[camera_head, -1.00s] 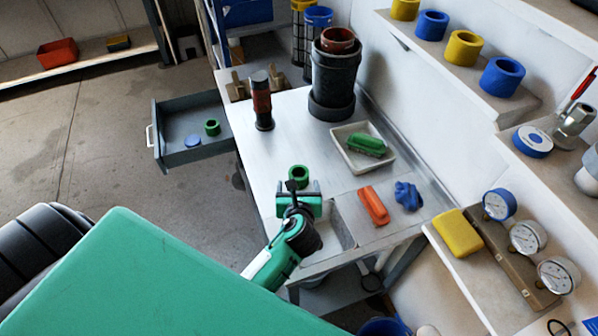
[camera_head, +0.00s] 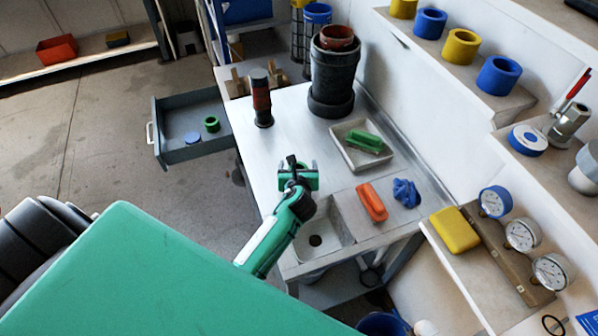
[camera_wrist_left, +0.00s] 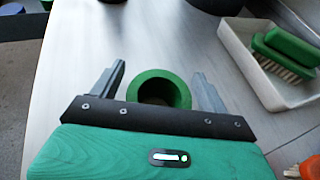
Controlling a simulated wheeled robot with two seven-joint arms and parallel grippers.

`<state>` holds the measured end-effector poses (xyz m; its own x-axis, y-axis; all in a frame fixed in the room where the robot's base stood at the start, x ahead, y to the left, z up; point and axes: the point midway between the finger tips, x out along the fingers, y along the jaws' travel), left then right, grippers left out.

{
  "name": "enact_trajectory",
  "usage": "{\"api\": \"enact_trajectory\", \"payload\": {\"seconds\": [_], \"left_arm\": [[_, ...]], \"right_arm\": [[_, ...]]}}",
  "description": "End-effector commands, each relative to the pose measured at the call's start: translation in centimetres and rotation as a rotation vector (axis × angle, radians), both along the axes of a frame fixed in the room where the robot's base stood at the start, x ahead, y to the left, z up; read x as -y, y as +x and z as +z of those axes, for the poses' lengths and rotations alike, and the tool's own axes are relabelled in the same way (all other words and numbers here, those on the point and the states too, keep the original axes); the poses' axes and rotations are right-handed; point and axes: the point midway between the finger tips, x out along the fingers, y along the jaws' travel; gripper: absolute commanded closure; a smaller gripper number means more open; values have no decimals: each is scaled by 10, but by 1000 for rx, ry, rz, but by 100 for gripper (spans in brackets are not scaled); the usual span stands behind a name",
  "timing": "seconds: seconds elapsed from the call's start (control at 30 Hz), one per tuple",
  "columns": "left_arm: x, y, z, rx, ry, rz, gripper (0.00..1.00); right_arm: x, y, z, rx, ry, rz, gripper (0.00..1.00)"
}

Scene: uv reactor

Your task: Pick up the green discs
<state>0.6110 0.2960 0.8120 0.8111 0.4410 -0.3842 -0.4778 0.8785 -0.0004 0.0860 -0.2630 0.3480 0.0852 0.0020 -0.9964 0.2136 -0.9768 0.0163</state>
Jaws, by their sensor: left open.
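A green ring-shaped disc (camera_wrist_left: 159,76) lies on the metal worktop in the left wrist view, between and just beyond my left gripper's fingers. In the head view this disc is hidden behind my gripper. My left gripper (camera_head: 298,165) is open and empty above the worktop. In the left wrist view its two grey fingers (camera_wrist_left: 159,70) stand on either side of the disc, and I cannot tell whether they touch it. Another green disc (camera_head: 212,124) lies in the open drawer at the left. My right gripper is not in view.
The grey drawer (camera_head: 190,153) sticks out left of the worktop and also holds a blue disc (camera_head: 193,138). A black-and-red cylinder (camera_head: 262,98), a dark pot (camera_head: 333,75) and a white tray (camera_head: 352,160) with a green brush stand beyond my gripper. A sink (camera_head: 315,240) lies nearer.

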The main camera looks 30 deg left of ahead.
Motion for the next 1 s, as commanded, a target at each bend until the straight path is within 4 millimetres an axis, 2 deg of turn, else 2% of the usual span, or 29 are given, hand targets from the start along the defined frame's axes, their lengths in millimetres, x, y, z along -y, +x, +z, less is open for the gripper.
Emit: {"api": "enact_trajectory", "payload": {"seconds": [0.07, 0.3, 0.67, 0.83, 1.0], "left_arm": [[0, 0, 0, 0, 0, 0, 24], [0, 0, 0, 0, 0, 0, 71], [0, 0, 4, 1, 0, 0, 71], [-1, 0, 21, 2, 2, 1, 71], [0, 0, 56, 7, 1, -1, 71]], "right_arm": [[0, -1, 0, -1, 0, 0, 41], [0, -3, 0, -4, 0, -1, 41], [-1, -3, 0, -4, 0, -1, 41], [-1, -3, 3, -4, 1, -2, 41], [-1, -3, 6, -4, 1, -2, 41]]}}
